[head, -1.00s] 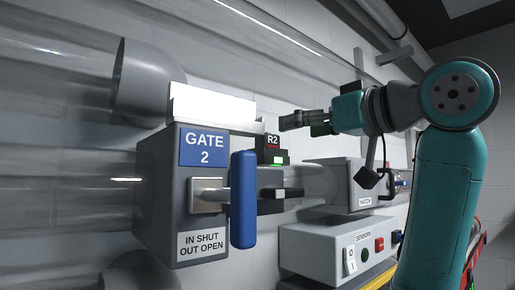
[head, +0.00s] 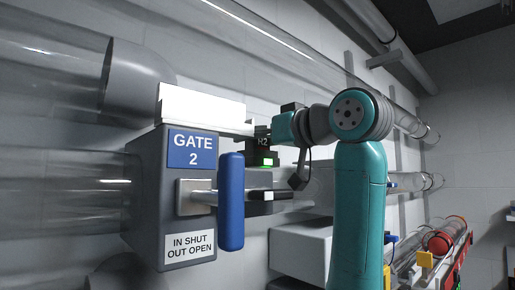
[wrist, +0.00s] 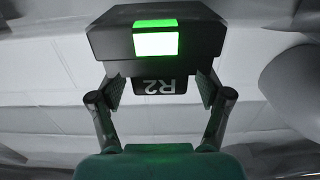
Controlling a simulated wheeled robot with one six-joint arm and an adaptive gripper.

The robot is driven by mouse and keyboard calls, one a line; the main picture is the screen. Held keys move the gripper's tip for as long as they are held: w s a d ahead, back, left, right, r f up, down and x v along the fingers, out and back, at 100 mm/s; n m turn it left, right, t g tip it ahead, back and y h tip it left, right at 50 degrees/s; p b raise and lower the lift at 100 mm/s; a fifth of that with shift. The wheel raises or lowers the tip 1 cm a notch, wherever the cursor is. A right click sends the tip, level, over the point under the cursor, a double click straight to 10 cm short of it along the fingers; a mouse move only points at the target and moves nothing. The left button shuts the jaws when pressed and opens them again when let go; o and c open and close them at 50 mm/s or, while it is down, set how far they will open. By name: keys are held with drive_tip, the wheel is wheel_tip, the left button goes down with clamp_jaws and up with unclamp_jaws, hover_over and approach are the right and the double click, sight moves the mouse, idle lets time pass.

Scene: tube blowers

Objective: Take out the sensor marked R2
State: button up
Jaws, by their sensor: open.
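The sensor marked R2 (head: 262,153) is a small dark block with a lit green window, to the right of the Gate 2 housing. In the wrist view the sensor (wrist: 158,46) appears upside down, its R2 label between my fingers. My gripper (wrist: 160,90) is open, with one finger pad on each side of the labelled part. Small gaps seem to show at both sides; I cannot tell whether either pad touches. In the head view my gripper is right at the sensor, its fingertips hard to make out.
The Gate 2 housing (head: 147,200) has a blue handle (head: 231,202) just left of the sensor, with a bar reaching right below it. Clear tubes run along the wall. A pale box (head: 300,252) stands low behind my arm. A red-ended tube (head: 441,242) lies at the right.

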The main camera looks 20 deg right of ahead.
drive_tip(key=shift+c, duration=0.2)
drive_tip(key=c, duration=1.2)
drive_tip(key=shift+r, duration=0.15)
